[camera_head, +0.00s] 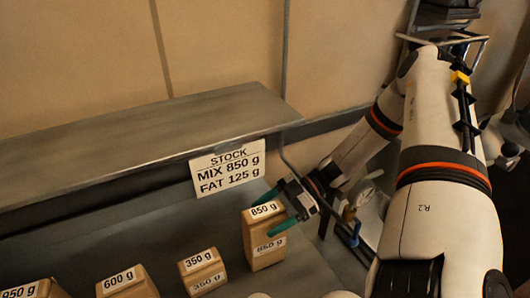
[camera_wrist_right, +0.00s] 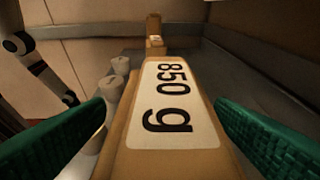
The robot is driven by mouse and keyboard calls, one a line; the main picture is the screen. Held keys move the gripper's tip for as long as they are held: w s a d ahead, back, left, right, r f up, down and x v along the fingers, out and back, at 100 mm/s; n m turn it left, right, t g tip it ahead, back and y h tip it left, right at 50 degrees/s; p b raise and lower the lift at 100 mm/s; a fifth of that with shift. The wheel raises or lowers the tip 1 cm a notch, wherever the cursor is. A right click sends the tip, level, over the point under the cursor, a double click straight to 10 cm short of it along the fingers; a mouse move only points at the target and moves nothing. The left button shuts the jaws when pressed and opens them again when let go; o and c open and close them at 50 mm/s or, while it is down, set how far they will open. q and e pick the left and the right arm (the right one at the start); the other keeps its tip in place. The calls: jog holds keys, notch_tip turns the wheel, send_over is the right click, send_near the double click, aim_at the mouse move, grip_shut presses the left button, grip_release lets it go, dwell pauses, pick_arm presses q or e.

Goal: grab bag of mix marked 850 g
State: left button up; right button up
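The 850 g bag (camera_head: 264,244) is a tan block with white labels on its top and front. It stands upright at the right end of a row of bags on the counter. My right gripper (camera_head: 275,212) reaches it from the right, its green fingers spread on either side of the bag's upper part. In the right wrist view the bag (camera_wrist_right: 172,108) lies between the two green fingers (camera_wrist_right: 160,130). The fingers look apart from its sides, though contact is hard to judge. My left gripper is not in view.
Bags marked 350 g (camera_head: 202,270), 600 g (camera_head: 127,283) and 950 g (camera_head: 35,290) stand to the left. A shelf (camera_head: 150,135) runs behind, with a sign (camera_head: 227,173) reading "STOCK MIX 850 g FAT 125 g".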

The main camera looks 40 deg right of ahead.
grip_shut()
jog(key=shift+w, duration=0.1)
jog(key=shift+r, duration=0.2)
